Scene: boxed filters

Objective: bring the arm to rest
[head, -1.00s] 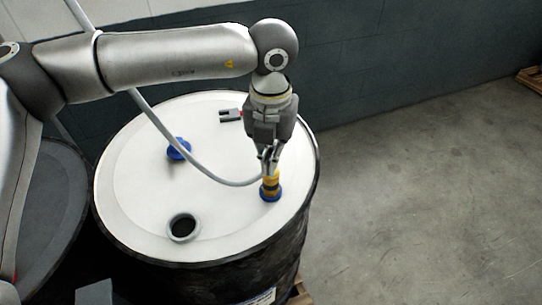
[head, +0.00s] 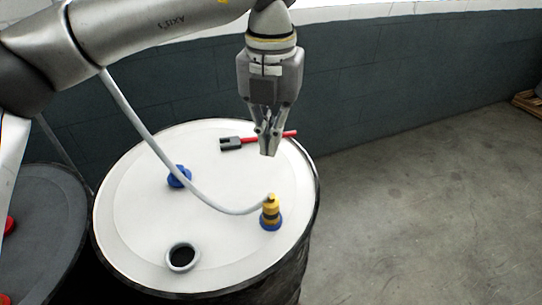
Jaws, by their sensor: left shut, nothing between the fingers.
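My left gripper (head: 268,143) points down above the far right part of the white drum lid (head: 150,225). Its fingers are shut with nothing between them. A grey hose (head: 140,122) runs from the upper left over the lid to the top of this fitting. My right gripper does not show.
A red-handled tool with a dark head (head: 231,144) lies on the lid behind my fingers. The lid also has a blue cap (head: 178,177) and an open round port (head: 182,257). A dark drum (head: 40,225) stands at the left. Bare floor (head: 420,220) lies right.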

